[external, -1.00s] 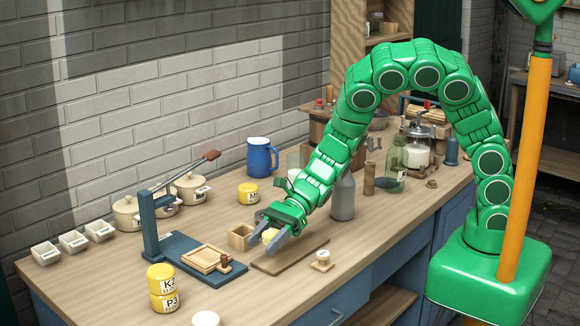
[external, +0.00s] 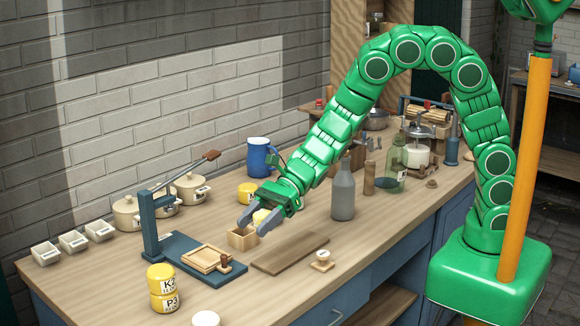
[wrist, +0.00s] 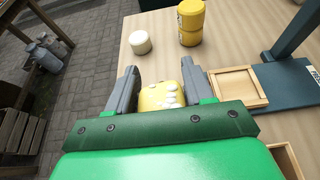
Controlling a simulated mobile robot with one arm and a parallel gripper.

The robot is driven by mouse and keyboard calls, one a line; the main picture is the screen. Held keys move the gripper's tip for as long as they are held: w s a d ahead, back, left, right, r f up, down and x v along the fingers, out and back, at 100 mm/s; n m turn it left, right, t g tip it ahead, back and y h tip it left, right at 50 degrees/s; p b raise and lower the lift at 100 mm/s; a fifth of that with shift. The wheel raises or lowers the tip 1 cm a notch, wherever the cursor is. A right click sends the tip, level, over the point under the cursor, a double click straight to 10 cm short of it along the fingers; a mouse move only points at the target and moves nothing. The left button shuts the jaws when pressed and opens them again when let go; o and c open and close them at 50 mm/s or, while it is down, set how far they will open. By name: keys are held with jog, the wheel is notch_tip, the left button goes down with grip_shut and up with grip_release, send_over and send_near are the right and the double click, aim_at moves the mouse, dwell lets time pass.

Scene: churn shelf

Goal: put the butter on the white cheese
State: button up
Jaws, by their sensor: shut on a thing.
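My gripper (external: 255,223) is shut on the butter (external: 261,216), a pale yellow block, and holds it above the worktop near a small open wooden box. In the wrist view the butter (wrist: 165,96) sits between the two grey fingers, with whitish oval marks on top. The white cheese (external: 206,318) is a low round at the bottom edge of the external view, partly cut off. It shows whole in the wrist view (wrist: 140,42), standing on the worktop beyond the fingers, apart from the butter.
Two stacked yellow tins (external: 162,288) stand beside the white cheese. A blue press (external: 170,245) with a wooden tray (external: 208,257) is left of my gripper. The bare wooden board (external: 290,253) and small box (external: 242,238) are close by. A grey bottle (external: 343,195) stands behind right.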

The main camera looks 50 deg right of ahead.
jog(key=s+a+r, duration=0.4)
jog(key=s+a, duration=0.8)
send_over(204, 311)
jog(key=shift+s+d+f, duration=0.1)
jog(key=shift+d+f, duration=0.05)
jog(key=shift+f, duration=2.15)
jog(key=shift+d+f, duration=0.1)
jog(key=shift+f, duration=2.15)
jog(key=shift+a+f, duration=0.2)
jog(key=shift+f, duration=1.65)
jog(key=shift+f, duration=0.15)
jog(key=o, duration=1)
jog(key=shift+o, duration=0.2)
